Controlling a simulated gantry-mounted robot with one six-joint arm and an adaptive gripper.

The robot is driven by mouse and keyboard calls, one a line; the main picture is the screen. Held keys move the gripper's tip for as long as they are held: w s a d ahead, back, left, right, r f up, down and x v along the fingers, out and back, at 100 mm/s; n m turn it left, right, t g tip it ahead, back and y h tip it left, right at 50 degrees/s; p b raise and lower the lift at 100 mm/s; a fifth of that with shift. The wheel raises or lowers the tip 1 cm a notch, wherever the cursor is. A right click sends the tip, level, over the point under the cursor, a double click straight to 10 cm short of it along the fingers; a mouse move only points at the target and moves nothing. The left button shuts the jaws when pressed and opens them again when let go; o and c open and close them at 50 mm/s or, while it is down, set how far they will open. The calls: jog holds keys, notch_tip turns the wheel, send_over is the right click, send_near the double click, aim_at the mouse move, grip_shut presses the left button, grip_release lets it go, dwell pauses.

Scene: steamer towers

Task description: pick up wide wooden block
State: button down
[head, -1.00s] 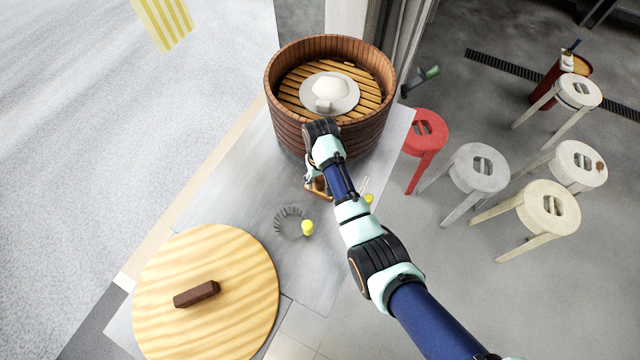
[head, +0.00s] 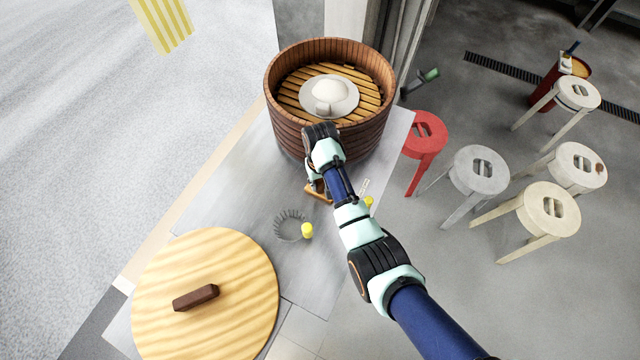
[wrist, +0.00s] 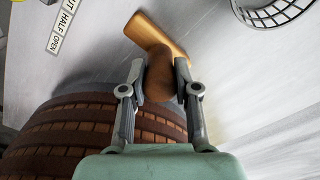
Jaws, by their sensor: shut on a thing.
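The wooden block (wrist: 155,32) is a light-brown piece with a darker, rounded end between my fingers in the wrist view. In the head view it is a small orange-brown shape (head: 320,194) below my wrist, partly hidden by my arm. My gripper (wrist: 161,78) is shut on its darker end, one finger on each side. In the head view my gripper (head: 312,184) is over the metal table, just in front of the steamer. I cannot tell whether the block touches the table.
The wooden steamer (head: 326,138) stands close behind my gripper, with a plate (head: 348,104) and white food inside. A round wooden lid (head: 235,270) lies at the front left. A ring-shaped grate (head: 288,225) and yellow knob (head: 307,230) are nearby. Stools stand at the right.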

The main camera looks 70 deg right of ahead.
notch_tip(320, 180, up, 20)
jog(key=p, duration=0.9)
jog(key=shift+p, duration=0.35)
jog(key=c, duration=1.4)
grip_release()
grip_shut()
